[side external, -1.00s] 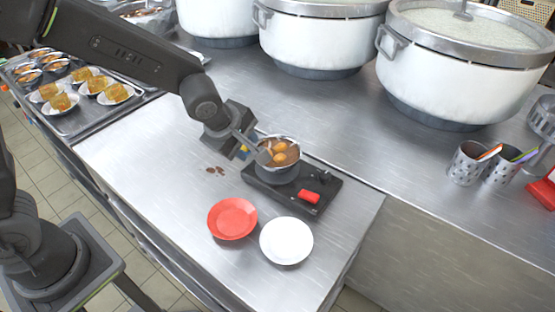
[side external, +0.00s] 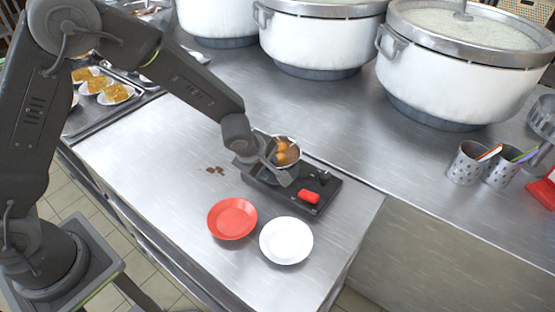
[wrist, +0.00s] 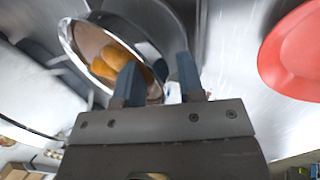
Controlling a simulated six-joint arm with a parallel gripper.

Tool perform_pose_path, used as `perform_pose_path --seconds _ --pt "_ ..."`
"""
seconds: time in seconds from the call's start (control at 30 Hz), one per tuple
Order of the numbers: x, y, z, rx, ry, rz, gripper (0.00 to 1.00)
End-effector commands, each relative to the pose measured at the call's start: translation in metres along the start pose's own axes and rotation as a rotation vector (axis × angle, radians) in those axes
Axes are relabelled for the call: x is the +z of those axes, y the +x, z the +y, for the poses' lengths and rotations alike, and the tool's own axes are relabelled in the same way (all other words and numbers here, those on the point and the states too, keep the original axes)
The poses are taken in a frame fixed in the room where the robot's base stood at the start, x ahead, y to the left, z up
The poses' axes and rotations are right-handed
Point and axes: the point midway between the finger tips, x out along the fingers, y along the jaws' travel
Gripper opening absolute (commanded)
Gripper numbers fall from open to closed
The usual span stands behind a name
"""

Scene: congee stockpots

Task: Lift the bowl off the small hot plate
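The metal bowl (side external: 293,158) holds brown food with orange-yellow rounded pieces. It is at the small black hot plate (side external: 322,192), which has a red part at its front right. My gripper (side external: 278,172) is at the bowl's near left side and hides part of it and the burner. In the wrist view the bowl (wrist: 72,45) lies beyond my fingertips (wrist: 158,75). The fingers stand apart, one in front of the food, the other past the rim. Whether either finger touches the bowl, and whether the bowl's base rests fully on the burner, I cannot tell.
A red plate (side external: 232,218) and a white plate (side external: 286,241) lie in front of the hot plate. Large white stockpots (side external: 470,75) stand behind. Perforated metal holders (side external: 468,163) with utensils are at right. A tray of small bowls (side external: 95,112) is at left.

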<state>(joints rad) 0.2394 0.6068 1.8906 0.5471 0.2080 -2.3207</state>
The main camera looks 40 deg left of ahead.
Motion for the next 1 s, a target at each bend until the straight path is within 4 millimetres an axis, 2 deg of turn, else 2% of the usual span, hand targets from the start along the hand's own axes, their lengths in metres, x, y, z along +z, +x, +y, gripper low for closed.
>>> perform_pose_path --seconds 0.27,0.63,1.0 --pt "-0.0002 0.0024 0.0003 0.001 -0.001 0.000 0.34" --pt "-0.0001 0.0021 0.0001 0.000 -0.001 0.000 0.00" --pt "0.0001 0.0018 0.0006 0.002 -0.001 -0.001 0.00"
